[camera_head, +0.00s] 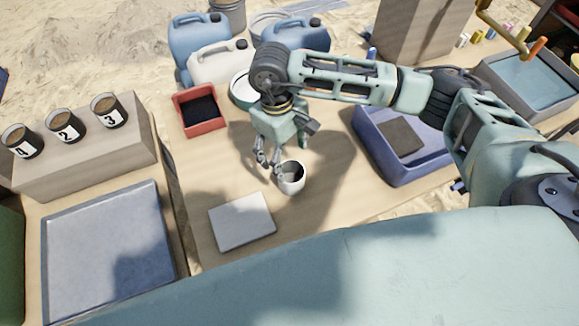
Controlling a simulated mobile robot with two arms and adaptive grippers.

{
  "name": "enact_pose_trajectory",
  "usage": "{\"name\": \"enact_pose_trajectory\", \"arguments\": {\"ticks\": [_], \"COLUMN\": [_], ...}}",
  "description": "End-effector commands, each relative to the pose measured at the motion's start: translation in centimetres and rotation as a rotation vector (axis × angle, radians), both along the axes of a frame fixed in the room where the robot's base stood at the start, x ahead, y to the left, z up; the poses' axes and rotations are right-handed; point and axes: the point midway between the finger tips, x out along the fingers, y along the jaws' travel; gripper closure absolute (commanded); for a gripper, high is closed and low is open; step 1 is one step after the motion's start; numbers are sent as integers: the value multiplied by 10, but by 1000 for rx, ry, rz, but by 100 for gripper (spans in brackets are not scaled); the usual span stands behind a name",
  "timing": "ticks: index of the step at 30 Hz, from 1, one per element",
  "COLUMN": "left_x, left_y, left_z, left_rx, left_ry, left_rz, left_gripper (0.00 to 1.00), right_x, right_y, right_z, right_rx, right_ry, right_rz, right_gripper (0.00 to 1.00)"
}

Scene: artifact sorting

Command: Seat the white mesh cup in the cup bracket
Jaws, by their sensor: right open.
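A white cup (291,178) with a dark inside stands upright on the wooden table, just beyond a flat pale grey plate (242,221). I cannot make out any mesh at this size. My right gripper (269,163) points down just left of the cup, its fingertips close to the rim. It is open, with nothing visible between the fingers; whether a finger touches the cup I cannot tell. I cannot clearly make out a cup bracket. My left gripper is not in view.
Three numbered cups of brown material stand on a beige block (85,150) at left, behind a grey tray (105,245). A red bin (199,111) and jerrycans (220,63) stand behind my gripper. A blue bin (405,170) stands to the right.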

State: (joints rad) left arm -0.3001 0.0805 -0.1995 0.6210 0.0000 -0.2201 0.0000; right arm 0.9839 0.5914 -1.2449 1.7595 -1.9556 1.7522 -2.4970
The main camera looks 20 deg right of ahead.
Motion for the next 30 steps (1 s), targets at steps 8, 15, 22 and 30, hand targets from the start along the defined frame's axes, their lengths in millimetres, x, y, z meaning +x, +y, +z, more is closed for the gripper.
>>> {"name": "enact_pose_trajectory", "arguments": {"ticks": [8, 15, 22, 30], "left_x": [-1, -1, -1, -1], "left_y": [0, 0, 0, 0], "left_z": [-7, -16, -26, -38], "left_rx": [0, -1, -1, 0], "left_ry": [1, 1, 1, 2], "left_rz": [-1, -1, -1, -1], "left_gripper": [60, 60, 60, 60], "right_x": [2, -3, -9, -15], "right_y": [2, 2, 3, 1], "right_z": [20, 6, -8, -24], "right_rx": [-4, -46, -86, -118], "right_ry": [-4, -51, -103, -138], "right_rz": [-45, -491, -1089, -1799], "right_gripper": [32, 32, 32, 32]}}
